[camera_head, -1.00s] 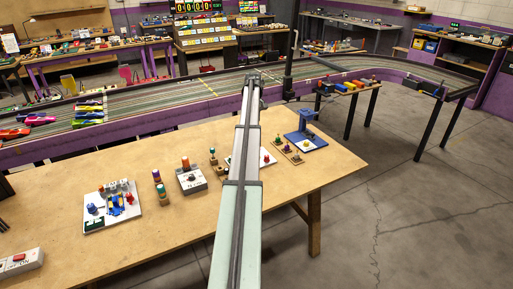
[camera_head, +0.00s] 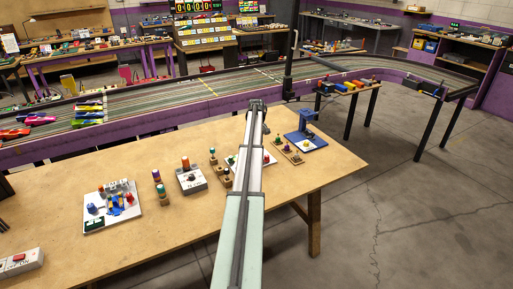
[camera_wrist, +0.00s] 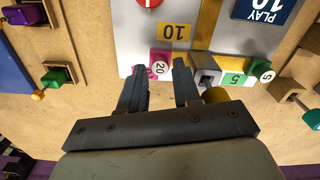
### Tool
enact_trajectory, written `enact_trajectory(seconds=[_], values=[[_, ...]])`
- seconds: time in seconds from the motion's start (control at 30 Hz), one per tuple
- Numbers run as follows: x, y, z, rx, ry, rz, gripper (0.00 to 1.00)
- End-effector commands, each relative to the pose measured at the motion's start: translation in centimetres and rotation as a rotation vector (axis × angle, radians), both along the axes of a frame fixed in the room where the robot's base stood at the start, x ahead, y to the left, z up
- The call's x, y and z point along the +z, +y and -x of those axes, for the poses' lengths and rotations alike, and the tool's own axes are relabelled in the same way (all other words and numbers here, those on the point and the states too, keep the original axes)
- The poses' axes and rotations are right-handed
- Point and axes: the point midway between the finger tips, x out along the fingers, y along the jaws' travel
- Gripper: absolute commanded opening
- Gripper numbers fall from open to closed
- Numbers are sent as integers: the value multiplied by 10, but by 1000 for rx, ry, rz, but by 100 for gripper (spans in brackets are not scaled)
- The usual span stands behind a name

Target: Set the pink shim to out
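The pink shim (camera_wrist: 159,66), a small block marked 20, sits at the edge of a pale panel (camera_wrist: 130,30) in the wrist view. My gripper (camera_wrist: 160,70) has its two dark fingers apart, one on each side of the pink shim. Thin gaps seem to show beside it; whether a finger touches it I cannot tell. In the head view, my arm covers part of the board and hides the gripper's fingers and the pink shim.
Right of the shim are a grey bracket (camera_wrist: 207,76), a green block marked 5 (camera_wrist: 236,79) and a green block marked S (camera_wrist: 262,70). A yellow label marked 10 (camera_wrist: 174,31) lies above. Several small fixtures share the wooden table (camera_head: 150,245); a blue stand (camera_head: 306,130) is at right.

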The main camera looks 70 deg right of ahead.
Motion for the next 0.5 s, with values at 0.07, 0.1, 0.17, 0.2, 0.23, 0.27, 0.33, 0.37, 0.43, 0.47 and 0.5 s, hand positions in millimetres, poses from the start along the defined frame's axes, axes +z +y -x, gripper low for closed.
enact_trajectory(seconds=[0.07,0.1,0.17,0.2,0.23,0.27,0.33,0.37,0.43,0.47,0.5], values=[[-7,0,0,0,0,0,32],[-9,0,0,0,0,0,32],[-12,0,0,0,0,0,32],[-13,0,0,0,0,1,32],[-14,0,0,0,0,1,32],[-14,0,0,0,0,1,32],[-15,0,0,0,0,1,32],[-15,0,0,0,0,1,32],[-15,0,0,0,0,1,32],[-15,0,0,0,0,1,32],[-15,0,0,0,0,1,32]])
